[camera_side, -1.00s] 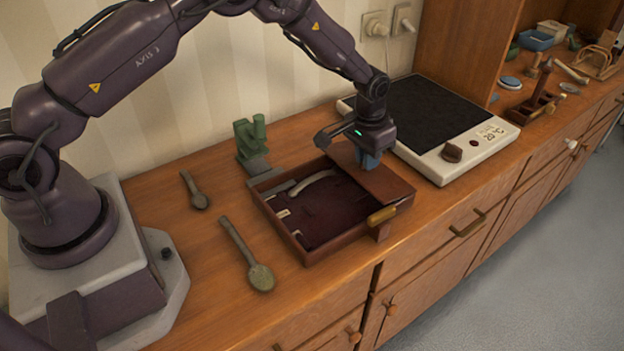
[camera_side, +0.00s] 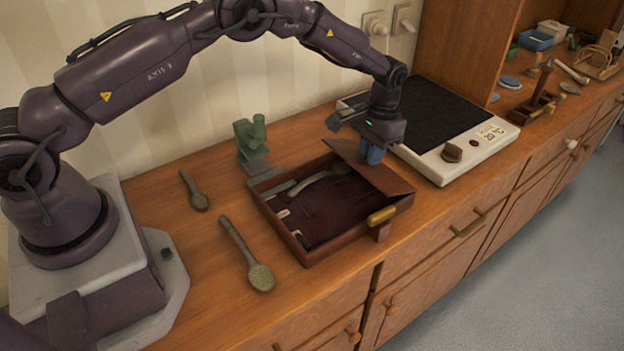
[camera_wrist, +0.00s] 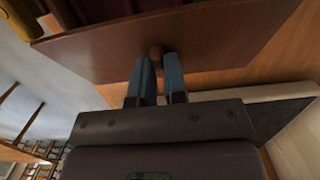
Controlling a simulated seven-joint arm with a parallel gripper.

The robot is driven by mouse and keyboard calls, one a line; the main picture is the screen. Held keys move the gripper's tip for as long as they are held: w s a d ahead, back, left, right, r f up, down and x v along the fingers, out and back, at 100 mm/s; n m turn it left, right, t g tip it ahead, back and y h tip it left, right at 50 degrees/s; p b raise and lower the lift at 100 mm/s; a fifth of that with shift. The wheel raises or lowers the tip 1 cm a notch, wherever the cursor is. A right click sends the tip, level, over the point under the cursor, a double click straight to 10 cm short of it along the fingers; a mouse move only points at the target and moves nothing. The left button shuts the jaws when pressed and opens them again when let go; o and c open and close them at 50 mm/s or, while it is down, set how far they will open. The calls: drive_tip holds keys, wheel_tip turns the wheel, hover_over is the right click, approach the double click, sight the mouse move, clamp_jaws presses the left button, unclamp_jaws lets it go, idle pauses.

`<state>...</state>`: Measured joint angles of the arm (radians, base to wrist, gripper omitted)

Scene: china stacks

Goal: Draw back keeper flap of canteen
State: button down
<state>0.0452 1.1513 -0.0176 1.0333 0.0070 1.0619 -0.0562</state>
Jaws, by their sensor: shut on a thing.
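The canteen (camera_side: 300,251) is an open wooden box with a dark red lining on the counter. Its keeper flap (camera_side: 384,180) is a brown board at the right side, tilted up, and it also shows in the wrist view (camera_wrist: 210,40). My gripper (camera_side: 371,154) is at the flap's upper part.
Two spoons (camera_side: 261,277) (camera_side: 200,201) lie on the counter left of the box. A green stand (camera_side: 251,137) is behind it. A hotplate (camera_side: 446,150) stands close on the right. A brass-coloured handle (camera_side: 382,215) is at the box's front right.

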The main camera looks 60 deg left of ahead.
drive_tip(key=shift+w, duration=0.15)
drive_tip(key=shift+w+r+g, duration=0.15)
drive_tip(key=shift+w+g, duration=0.2)
drive_tip(key=shift+g, duration=0.45)
drive_tip(key=shift+r+g, duration=0.15)
drive_tip(key=shift+g, duration=0.15)
drive_tip(key=c, duration=1.1)
unclamp_jaws()
drive_tip(key=shift+w+r, duration=0.1)
